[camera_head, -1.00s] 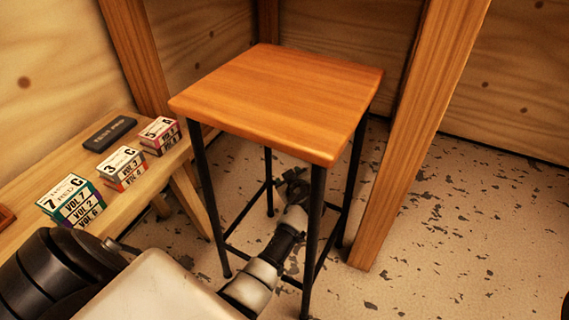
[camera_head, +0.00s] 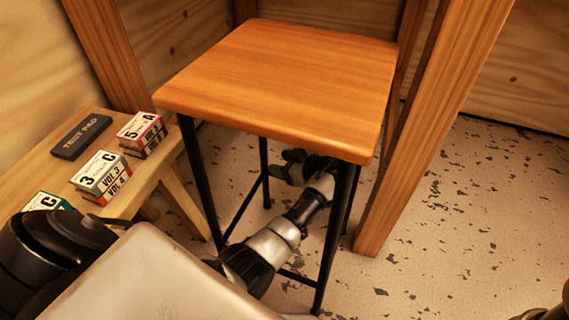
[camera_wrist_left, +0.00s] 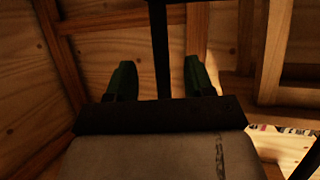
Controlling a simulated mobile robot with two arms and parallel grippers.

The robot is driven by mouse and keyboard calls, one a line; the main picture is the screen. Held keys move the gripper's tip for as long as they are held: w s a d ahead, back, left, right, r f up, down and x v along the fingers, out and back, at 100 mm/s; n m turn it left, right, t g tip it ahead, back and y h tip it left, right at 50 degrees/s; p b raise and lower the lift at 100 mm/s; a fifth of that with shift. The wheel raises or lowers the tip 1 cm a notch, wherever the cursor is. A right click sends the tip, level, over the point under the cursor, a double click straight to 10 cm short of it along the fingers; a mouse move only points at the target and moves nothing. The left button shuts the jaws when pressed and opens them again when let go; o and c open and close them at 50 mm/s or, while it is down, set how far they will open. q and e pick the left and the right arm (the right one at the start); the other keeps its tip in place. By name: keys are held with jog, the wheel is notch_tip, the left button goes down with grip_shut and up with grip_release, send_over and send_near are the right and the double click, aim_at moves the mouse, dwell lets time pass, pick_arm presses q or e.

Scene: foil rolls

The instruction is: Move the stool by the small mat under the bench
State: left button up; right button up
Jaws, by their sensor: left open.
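The stool (camera_head: 285,75) has a square orange-brown wooden seat and thin black legs; it stands upright on the speckled floor in the head view. My left arm reaches between its legs, below the seat. My left gripper (camera_head: 291,164) is open, partly hidden by the seat's front edge. In the left wrist view its two dark green fingers (camera_wrist_left: 160,78) stand apart, with a black stool bar (camera_wrist_left: 161,45) showing between them; I cannot tell whether they touch it. I see no small mat. A low wooden bench-like surface (camera_head: 128,203) stands left of the stool.
Small labelled boxes (camera_head: 103,176) and a dark pad (camera_head: 80,137) lie on the low surface. A thick wooden post (camera_head: 425,130) stands close to the stool's right. Plywood walls close off the back. Open floor (camera_head: 460,220) lies right of the post.

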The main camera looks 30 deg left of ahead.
aim_at(267, 162)
pick_arm(q)
jog(key=b+x, duration=0.2)
jog(key=x, duration=0.3)
jog(key=shift+a+f+b, duration=0.1)
jog(key=shift+f+b, duration=0.15)
jog(key=shift+b, duration=0.1)
jog(key=shift+a+f+b, duration=0.15)
jog(key=shift+a+b, duration=0.15)
jog(key=shift+a, duration=0.45)
grip_shut()
dwell(0.5)
